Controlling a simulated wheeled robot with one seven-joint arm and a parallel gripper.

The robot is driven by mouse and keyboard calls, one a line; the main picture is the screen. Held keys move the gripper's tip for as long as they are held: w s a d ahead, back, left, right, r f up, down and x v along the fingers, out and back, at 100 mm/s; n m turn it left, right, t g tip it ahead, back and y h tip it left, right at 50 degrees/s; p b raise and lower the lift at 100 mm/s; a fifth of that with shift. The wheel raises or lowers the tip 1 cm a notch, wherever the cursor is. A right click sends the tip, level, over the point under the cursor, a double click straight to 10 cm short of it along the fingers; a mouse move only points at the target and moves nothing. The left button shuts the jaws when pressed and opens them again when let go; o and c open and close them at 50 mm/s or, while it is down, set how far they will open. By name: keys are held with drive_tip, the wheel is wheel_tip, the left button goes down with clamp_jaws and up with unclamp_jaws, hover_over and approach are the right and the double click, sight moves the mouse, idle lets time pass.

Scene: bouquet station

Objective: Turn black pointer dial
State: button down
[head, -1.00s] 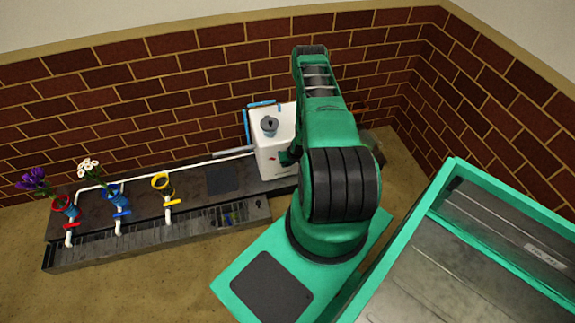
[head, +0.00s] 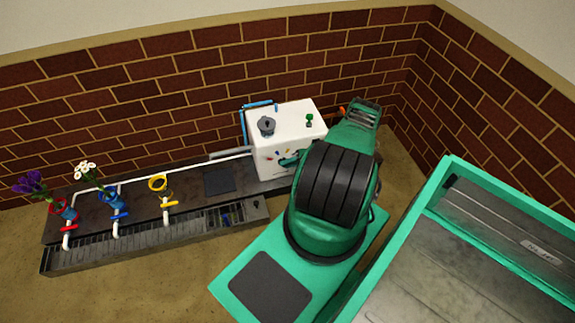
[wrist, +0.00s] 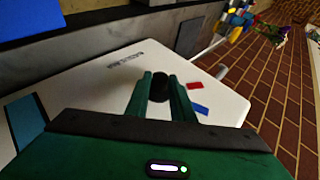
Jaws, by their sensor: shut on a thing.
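The white box (head: 290,113) stands at the right end of the dark counter. Its front face carries small coloured marks. In the wrist view, the black dial (wrist: 159,88) is on the white face, between the two green fingers of my gripper (wrist: 160,95). My gripper is shut on the dial. Its pointer direction cannot be made out. A red mark (wrist: 194,86) and a blue mark (wrist: 201,108) lie to the right of the dial in that view.
A grey knob (head: 267,125) and a small green piece (head: 309,120) are on the box top. Red, blue and yellow valves (head: 170,203) and ring holders line the counter to the left; flowers stand in the red and blue ones. A green-framed bin (head: 470,240) is at right.

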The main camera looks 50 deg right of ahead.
drive_tip(key=shift+s+d+f+t+y, duration=0.2)
drive_tip(key=shift+s+d+t+y, duration=0.05)
drive_tip(key=shift+d+t+y, duration=0.15)
idle(0.5)
drive_tip(key=c, duration=1.6)
unclamp_jaws()
drive_tip(key=shift+o, duration=0.3)
drive_tip(key=shift+w+a, duration=0.1)
drive_tip(key=v, duration=1)
drive_tip(key=shift+s+d, duration=0.2)
drive_tip(key=shift+s, duration=0.05)
drive_tip(key=shift+r, duration=0.15)
